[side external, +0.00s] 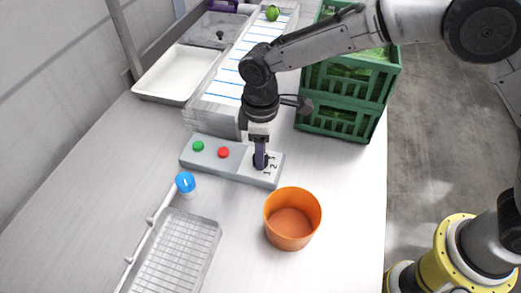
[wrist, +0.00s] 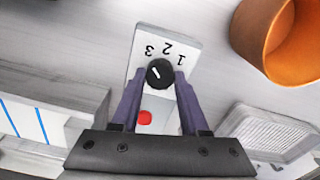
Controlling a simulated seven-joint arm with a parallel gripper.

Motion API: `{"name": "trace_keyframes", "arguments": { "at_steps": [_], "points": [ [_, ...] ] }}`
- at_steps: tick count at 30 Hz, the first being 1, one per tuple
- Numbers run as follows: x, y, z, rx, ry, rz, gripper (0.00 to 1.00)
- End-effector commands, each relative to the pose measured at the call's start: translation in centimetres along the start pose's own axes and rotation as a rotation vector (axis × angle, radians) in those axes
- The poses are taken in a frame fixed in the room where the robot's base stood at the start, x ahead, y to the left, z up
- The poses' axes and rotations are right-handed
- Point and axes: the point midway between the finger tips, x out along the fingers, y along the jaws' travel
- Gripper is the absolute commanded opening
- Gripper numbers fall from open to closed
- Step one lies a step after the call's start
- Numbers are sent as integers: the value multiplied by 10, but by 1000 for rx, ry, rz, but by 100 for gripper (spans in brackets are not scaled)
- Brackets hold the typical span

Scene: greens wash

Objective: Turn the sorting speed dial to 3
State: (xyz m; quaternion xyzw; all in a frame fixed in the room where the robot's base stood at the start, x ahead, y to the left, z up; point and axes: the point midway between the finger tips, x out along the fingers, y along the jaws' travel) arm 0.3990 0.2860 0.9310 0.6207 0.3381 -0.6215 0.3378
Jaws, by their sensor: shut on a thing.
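The speed dial (wrist: 160,73) is a round black knob with a short white pointer mark, on a pale control panel (side external: 212,167). The printed 1, 2 and 3 (wrist: 165,50) arc beside it. In the wrist view the mark slants up and left, on the side of the 3; its exact alignment is hard to tell. My gripper (wrist: 159,77) is shut on the dial, one purple finger on each side. In the side view my gripper (side external: 260,163) points down at the panel's right end and mostly hides the dial.
The panel also carries a green button (side external: 198,146) and a red button (side external: 223,152). An orange bowl (side external: 291,229), a blue-capped item (side external: 185,184) and a wire rack (side external: 180,250) stand in front. Green crates (side external: 335,124) and a striped conveyor (side external: 228,88) stand behind.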

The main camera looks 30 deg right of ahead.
Motion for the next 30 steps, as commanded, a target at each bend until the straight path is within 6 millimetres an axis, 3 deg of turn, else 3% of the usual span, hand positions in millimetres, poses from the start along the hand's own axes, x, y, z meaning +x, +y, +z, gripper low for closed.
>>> {"name": "trace_keyframes", "arguments": {
  "at_steps": [5, 6, 11, 23, 30],
  "points": [
    [-2, 0, -1, -3, 3, 2, 0],
    [-2, 0, -1, -3, 3, 3, 46],
    [-2, 0, -1, -2, 2, 2, 74],
    [-7, 0, -1, -1, 2, 2, 74],
    [-49, 0, -1, -1, 6, 3, 74]
  ]
}}
